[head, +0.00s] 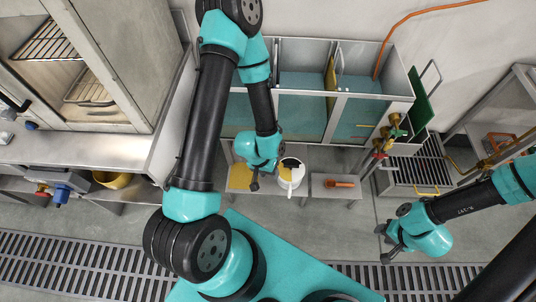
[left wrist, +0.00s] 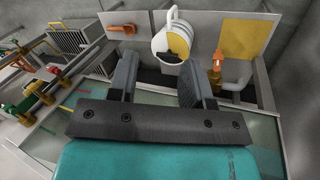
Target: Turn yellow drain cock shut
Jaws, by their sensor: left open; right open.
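A cluster of valves stands at the right end of the tank in the head view, with a yellow part (head: 394,119) by green and red parts. In the left wrist view it is at far left, with a small yellow part (left wrist: 34,87). A yellow-orange fitting (left wrist: 215,72) beside a grey pipe also shows there; I cannot tell which is the drain cock, or how its handle is turned. My left gripper (head: 254,184) is open and empty in front of the tank; its fingers (left wrist: 160,75) are apart. My right gripper (head: 385,243) is open and empty, low over the floor.
A white jug (head: 291,175) stands near my left gripper, between a yellow panel (head: 240,178) and a stand with an orange-handled item (head: 342,184). The tank (head: 303,115) is behind. A slatted crate (head: 419,174) is right. The grated floor (head: 75,262) is clear.

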